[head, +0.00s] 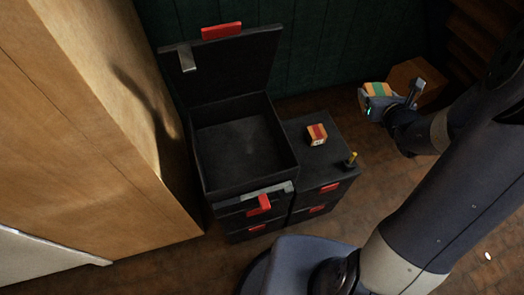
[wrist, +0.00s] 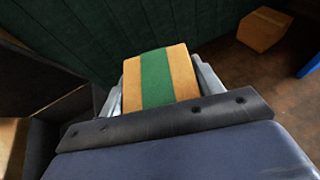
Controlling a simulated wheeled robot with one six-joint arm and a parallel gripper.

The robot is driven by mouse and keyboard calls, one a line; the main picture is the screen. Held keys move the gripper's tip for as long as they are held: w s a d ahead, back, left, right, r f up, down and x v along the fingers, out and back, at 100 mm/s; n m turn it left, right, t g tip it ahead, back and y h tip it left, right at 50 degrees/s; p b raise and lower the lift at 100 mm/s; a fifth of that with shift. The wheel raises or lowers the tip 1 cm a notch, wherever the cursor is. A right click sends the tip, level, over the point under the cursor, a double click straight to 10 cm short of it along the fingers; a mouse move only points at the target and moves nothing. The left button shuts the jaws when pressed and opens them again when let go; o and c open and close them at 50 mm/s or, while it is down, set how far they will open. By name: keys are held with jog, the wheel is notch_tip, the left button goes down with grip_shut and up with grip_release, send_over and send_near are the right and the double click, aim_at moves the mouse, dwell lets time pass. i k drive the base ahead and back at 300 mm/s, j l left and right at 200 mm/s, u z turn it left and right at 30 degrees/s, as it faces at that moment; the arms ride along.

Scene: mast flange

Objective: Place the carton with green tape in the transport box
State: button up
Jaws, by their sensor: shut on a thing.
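The carton with green tape (wrist: 157,79) is a small cardboard box with a green strip across it. My gripper (wrist: 160,85) is shut on it, one finger on each side. In the head view the carton (head: 378,89) is held in my gripper (head: 390,97) at the upper right, above the floor. The transport box (head: 200,165) is the black open box at centre left, its lid raised at the back with a red latch. Its inside looks empty. The gripper is well to the right of it.
A larger plain cardboard box (head: 415,76) stands on the floor behind my gripper. A tall wooden panel (head: 95,110) bounds the left.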

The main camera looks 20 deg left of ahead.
aim_at(231, 184)
jog(key=i+l+u, duration=0.35)
jog(key=l, duration=0.25)
jog(key=i+l+u, duration=0.2)
jog(key=l, duration=0.2)
jog(key=u, duration=1.7)
jog(key=i+l, duration=0.05)
